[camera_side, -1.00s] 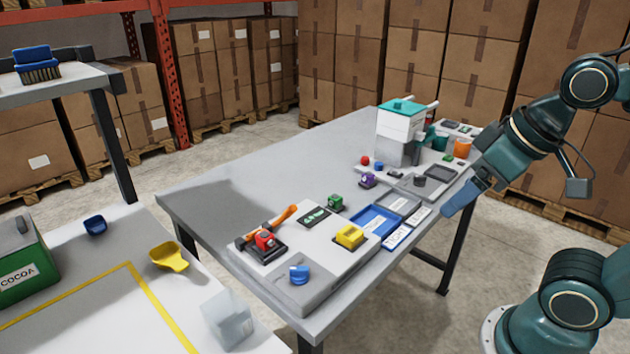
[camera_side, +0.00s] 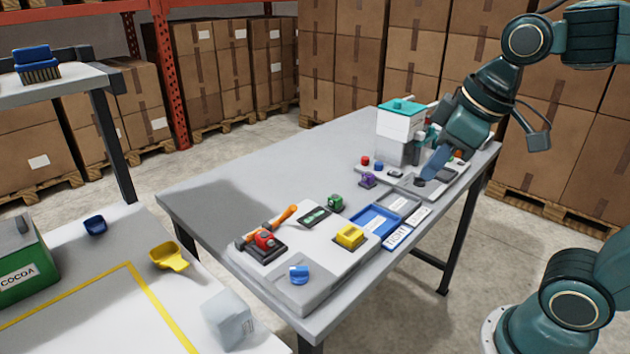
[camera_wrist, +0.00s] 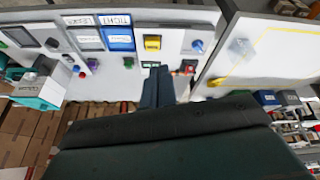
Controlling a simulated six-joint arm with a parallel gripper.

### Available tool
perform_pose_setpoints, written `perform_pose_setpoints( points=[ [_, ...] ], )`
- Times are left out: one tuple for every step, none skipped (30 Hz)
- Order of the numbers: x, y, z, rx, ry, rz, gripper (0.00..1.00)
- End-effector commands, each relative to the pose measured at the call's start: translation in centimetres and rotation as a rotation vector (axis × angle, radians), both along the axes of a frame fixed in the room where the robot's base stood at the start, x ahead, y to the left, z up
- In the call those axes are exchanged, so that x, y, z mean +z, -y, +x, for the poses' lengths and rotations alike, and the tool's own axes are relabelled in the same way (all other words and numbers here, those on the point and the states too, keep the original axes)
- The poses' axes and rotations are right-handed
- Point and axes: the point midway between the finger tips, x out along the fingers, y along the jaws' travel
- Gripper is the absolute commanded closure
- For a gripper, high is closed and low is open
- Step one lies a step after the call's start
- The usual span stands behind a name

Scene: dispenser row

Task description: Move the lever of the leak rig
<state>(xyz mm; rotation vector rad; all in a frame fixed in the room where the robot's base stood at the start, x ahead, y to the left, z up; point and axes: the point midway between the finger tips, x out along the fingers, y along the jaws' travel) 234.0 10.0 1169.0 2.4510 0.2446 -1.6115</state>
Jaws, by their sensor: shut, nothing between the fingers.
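The leak rig is most likely the pale plate (camera_side: 325,265) at the near left of the table. It carries a lever with an orange handle (camera_side: 281,216), a red block (camera_side: 265,240), a small green display (camera_side: 314,217), a yellow block (camera_side: 348,236) and a blue knob (camera_side: 299,274). The orange handle slopes up to the right from beside the red block. In the wrist view, the yellow block (camera_wrist: 152,43) and blue knob (camera_wrist: 197,45) show, but the lever is hard to make out. My gripper (camera_side: 427,176) is shut and empty, over the table's right part, well apart from the lever.
A blue tray (camera_side: 362,224) labelled TIGHT and a grey tray (camera_side: 412,200) lie right of the plate. A green cube (camera_side: 335,202), a purple cube (camera_side: 367,180) and a white-and-teal machine (camera_side: 400,125) stand farther back. The table's left rear is clear.

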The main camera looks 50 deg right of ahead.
Motion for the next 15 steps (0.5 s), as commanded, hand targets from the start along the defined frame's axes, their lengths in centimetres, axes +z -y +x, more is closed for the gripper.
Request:
perform_pose_setpoints(
  points=[
    [0.2, -0.1, 0.9, 0.032, -0.015, -0.009, 1.00],
    [0.3, -0.2, 1.4, 0.051, -0.020, -0.014, 1.00],
    [0.4, -0.3, 2.0, 0.077, -0.028, -0.023, 1.00],
    [0.5, -0.4, 2.5, 0.097, -0.035, -0.027, 1.00],
    [0.6, -0.5, 3.0, 0.117, -0.040, -0.033, 1.00],
    [0.7, -0.6, 3.6, 0.143, -0.047, -0.040, 1.00],
    [0.7, -0.7, 4.1, 0.162, -0.055, -0.046, 1.00],
    [0.8, -0.7, 4.6, 0.182, -0.060, -0.050, 1.00],
    [0.8, -0.8, 5.2, 0.208, -0.069, -0.058, 1.00],
    [0.8, -0.9, 5.7, 0.228, -0.074, -0.062, 1.00],
    [0.8, -1.0, 6.2, 0.248, -0.080, -0.067, 1.00],
    [0.8, -1.1, 6.9, 0.274, -0.086, -0.072, 1.00],
    [0.8, -1.2, 7.4, 0.295, -0.093, -0.078, 1.00],
    [0.8, -1.2, 7.9, 0.313, -0.098, -0.081, 1.00],
    [0.7, -1.3, 8.5, 0.340, -0.107, -0.088, 1.00]
  ],
)
